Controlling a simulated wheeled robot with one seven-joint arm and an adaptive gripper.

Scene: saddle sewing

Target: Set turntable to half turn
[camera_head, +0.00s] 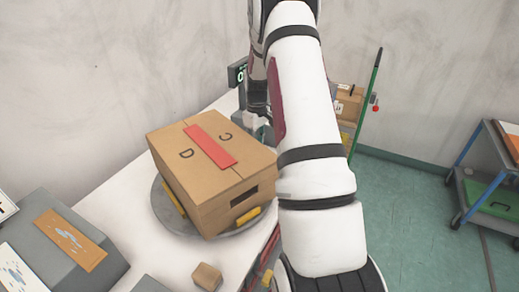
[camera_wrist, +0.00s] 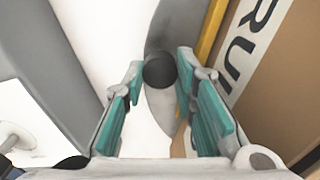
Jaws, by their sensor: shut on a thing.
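The turntable (camera_head: 168,217) is a round grey disc on the white table. A closed cardboard box (camera_head: 205,190) with red tape sits on it, turned at an angle between yellow strips. In the wrist view the grey disc edge (camera_wrist: 190,25) and the box side with large dark letters (camera_wrist: 262,50) show at the right. My gripper (camera_wrist: 160,75) has its teal-padded fingers either side of a dark round knob (camera_wrist: 160,69) at the turntable's edge, shut on it. In the head view my arm and the box largely hide the gripper and the knob.
A small wooden block (camera_head: 206,276) lies on the table in front of the turntable. A grey sloped console (camera_head: 72,245) stands at the left. A dark display (camera_head: 237,73) stands behind the box. A blue-legged cart (camera_head: 490,185) stands on open green floor at right.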

